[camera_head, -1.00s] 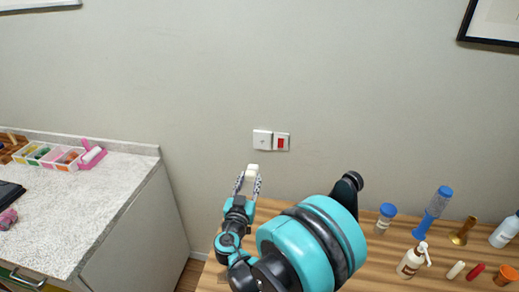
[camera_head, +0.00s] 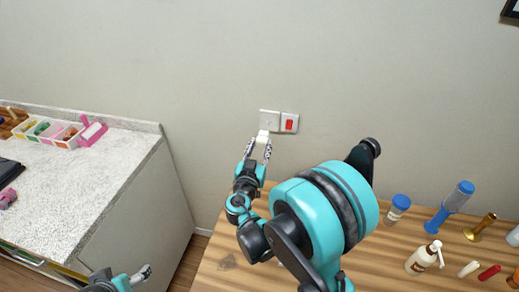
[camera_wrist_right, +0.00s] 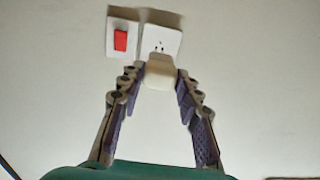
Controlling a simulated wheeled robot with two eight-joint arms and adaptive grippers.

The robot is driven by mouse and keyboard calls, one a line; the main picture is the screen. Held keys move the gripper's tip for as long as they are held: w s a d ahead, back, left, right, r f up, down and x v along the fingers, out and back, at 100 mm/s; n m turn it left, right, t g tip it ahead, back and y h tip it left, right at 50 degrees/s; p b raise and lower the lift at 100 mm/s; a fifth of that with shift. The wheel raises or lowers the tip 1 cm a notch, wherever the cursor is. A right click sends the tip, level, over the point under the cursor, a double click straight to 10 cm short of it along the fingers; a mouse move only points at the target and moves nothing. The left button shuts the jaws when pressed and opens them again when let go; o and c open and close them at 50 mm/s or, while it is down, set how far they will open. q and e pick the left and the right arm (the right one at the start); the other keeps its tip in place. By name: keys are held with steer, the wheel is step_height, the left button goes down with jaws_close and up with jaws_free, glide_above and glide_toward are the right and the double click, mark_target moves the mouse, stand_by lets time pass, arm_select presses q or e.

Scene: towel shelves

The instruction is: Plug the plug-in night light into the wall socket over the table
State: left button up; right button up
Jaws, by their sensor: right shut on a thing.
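The white wall socket (camera_head: 270,120) is on the grey wall above the wooden table, with a red switch plate (camera_head: 289,123) beside it. My right gripper (camera_head: 257,146) is shut on the small white night light (camera_head: 263,136), held just below and in front of the socket. In the right wrist view the night light (camera_wrist_right: 159,71) sits between the fingertips and overlaps the lower part of the socket plate (camera_wrist_right: 162,41); the socket holes show above it. I cannot tell whether it touches the plate. Part of my left gripper (camera_head: 142,275) shows at the bottom left; its jaws are unclear.
The wooden table (camera_head: 225,262) holds a blue-capped jar (camera_head: 396,208), a blue bottle (camera_head: 449,207), a white pump bottle (camera_head: 424,258) and other small items at the right. A speckled counter (camera_head: 75,190) with a divided tray (camera_head: 50,132) stands at the left.

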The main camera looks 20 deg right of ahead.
mark_target(265, 134)
steer(key=shift+x, duration=2.3)
steer(key=shift+b+x, duration=0.6)
steer(key=shift+x, duration=0.55)
stand_by(0.4)
steer(key=o, duration=1.2)
steer(key=v, duration=1.2)
